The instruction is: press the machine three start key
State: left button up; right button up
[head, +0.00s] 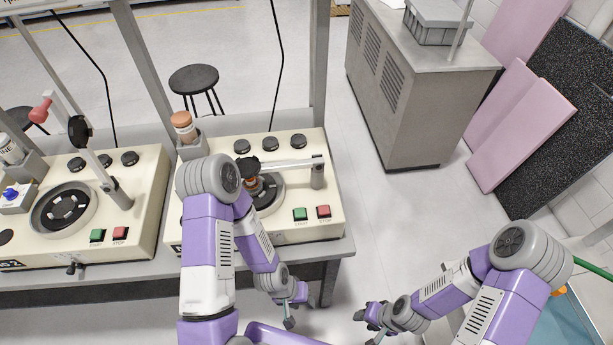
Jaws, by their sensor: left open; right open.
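Two cream machines stand side by side on a bench. My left gripper (289,316) is open and empty, below the right machine's front edge in the picture. My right gripper (367,327) is open and empty, further right.
Grey frame posts (150,70) rise behind the bench. Swing arms with handles stand over both machines' round plates. A black stool (194,78) is behind. A grey cabinet (425,115) and leaning pink panels (515,120) are at the right. Floor between bench and cabinet is clear.

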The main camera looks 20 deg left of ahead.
aim_at(300, 212)
jog(key=z, duration=0.2)
jog(key=k, duration=0.8)
jog(key=u, duration=0.95)
jog(key=i, duration=1)
